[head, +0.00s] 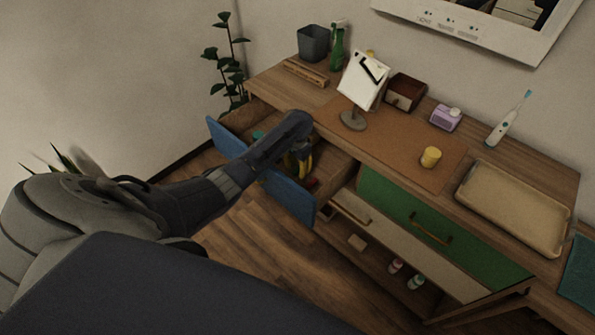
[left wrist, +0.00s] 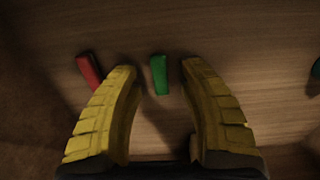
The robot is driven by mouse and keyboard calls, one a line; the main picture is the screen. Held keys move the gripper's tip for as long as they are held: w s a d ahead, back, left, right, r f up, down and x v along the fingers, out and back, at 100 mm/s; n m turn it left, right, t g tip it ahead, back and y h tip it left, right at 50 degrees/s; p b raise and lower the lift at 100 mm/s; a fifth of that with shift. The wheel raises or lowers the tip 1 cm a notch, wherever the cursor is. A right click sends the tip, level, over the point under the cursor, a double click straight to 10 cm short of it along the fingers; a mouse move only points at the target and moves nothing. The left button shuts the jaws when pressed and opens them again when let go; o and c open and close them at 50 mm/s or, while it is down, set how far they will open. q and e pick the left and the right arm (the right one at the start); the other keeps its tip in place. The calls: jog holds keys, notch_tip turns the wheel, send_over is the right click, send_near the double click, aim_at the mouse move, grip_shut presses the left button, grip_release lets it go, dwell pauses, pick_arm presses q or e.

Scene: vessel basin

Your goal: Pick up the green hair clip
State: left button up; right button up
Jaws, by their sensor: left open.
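The green hair clip (left wrist: 158,75) lies on the wooden drawer floor in the left wrist view, just beyond and between the fingertips. My left gripper (left wrist: 158,70) is open and empty, with its yellow fingers on either side of the clip's line and pointing at it. In the head view my left gripper (head: 303,172) reaches down into the open blue-fronted drawer (head: 290,200). The green clip cannot be made out there, as my arm covers part of the drawer. My right gripper is not in view.
A red piece (left wrist: 89,72) lies left of the clip, close to the left finger. The drawer walls surround the gripper. On the dresser top stand a mirror (head: 362,80), a yellow jar (head: 431,157) and a tray (head: 510,205).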

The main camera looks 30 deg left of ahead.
pick_arm(q)
jog(key=shift+f, duration=0.4)
jog(key=c, duration=0.8)
jog(key=shift+c, duration=0.2)
